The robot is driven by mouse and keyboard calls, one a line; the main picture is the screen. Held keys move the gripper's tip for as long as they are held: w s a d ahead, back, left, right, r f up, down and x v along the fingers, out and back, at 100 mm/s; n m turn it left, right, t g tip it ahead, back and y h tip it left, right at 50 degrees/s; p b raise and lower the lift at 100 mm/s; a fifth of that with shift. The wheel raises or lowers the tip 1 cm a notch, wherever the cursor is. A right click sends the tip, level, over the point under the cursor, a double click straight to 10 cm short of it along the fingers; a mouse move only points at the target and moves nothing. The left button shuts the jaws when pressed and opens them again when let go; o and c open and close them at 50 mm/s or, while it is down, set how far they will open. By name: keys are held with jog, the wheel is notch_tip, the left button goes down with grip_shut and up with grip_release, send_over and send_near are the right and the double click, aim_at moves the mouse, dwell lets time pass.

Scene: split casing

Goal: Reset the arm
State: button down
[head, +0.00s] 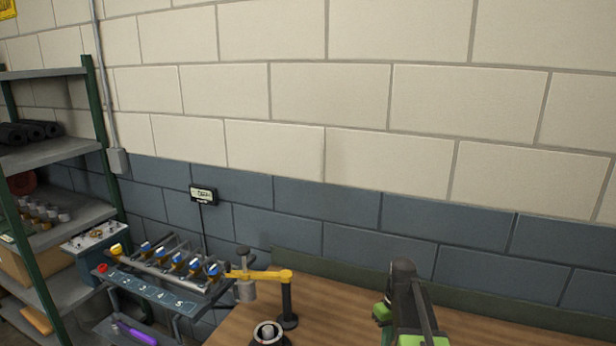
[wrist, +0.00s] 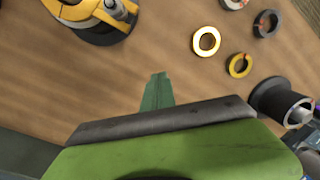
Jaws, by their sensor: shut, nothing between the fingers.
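My arm, black and green, rises at the lower right of the head view (head: 405,300), in front of the wall and over the wooden bench. In the wrist view my gripper (wrist: 157,90) shows as a narrow green tip beyond a dark bar and a green body. Its fingers are together with nothing held. The tip is over the bare wooden bench top (wrist: 115,75), apart from the objects around it. The gripper's fingertips cannot be made out in the head view.
A yellow arm on a black post (head: 287,300) stands on the bench, beside a dark round part (head: 268,333). A numbered valve rack (head: 165,280) and shelving (head: 45,155) are at left. The wrist view shows several rings (wrist: 206,30), a black cylinder (wrist: 270,97) and a yellow-black fixture (wrist: 95,30).

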jog(key=s+a+m, duration=0.1)
jog(key=s+a, duration=0.2)
jog(key=a, duration=0.3)
jog(key=s+a+m+t+h, duration=0.1)
jog(key=s+a, duration=0.3)
jog(key=a, duration=0.2)
jog(key=shift+s+f+m, duration=0.2)
jog(key=shift+s+m, duration=0.1)
jog(key=shift+m, duration=0.1)
